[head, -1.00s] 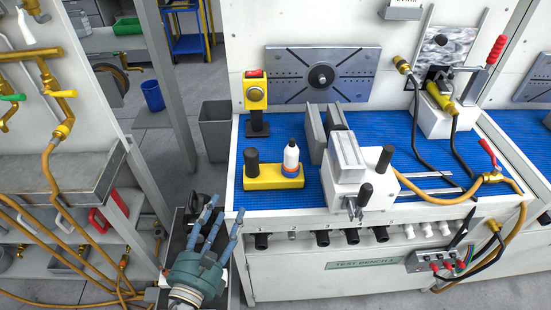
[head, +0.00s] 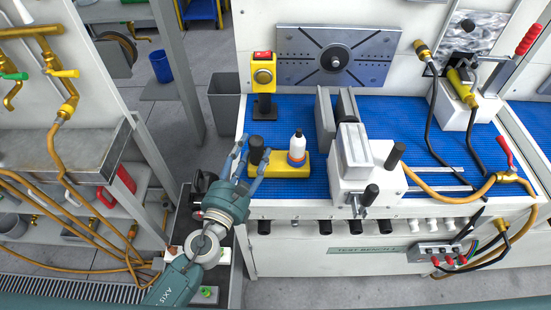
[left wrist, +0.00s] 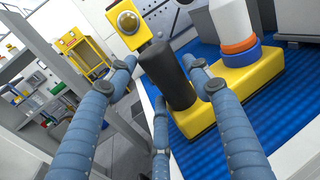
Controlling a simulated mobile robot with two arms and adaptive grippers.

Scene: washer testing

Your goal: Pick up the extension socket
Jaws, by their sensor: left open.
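What I take to be the extension socket is a black upright cylinder (head: 257,148), standing at the left end of a yellow block (head: 277,168) on the bench. It also shows in the left wrist view (left wrist: 170,75). My left gripper (head: 251,153) is open at the bench's left front edge, close to the cylinder. In the left wrist view, its blue fingers (left wrist: 162,66) lie on either side of the cylinder in the picture, with a third finger below. I cannot tell whether any finger touches it. My right gripper is not in view.
A white bottle (head: 298,146) with orange and blue rings stands at the block's right end. A yellow switch post (head: 264,75) is behind. A white vise (head: 362,165) stands to the right. Blue mat (head: 290,110) lies clear behind the block.

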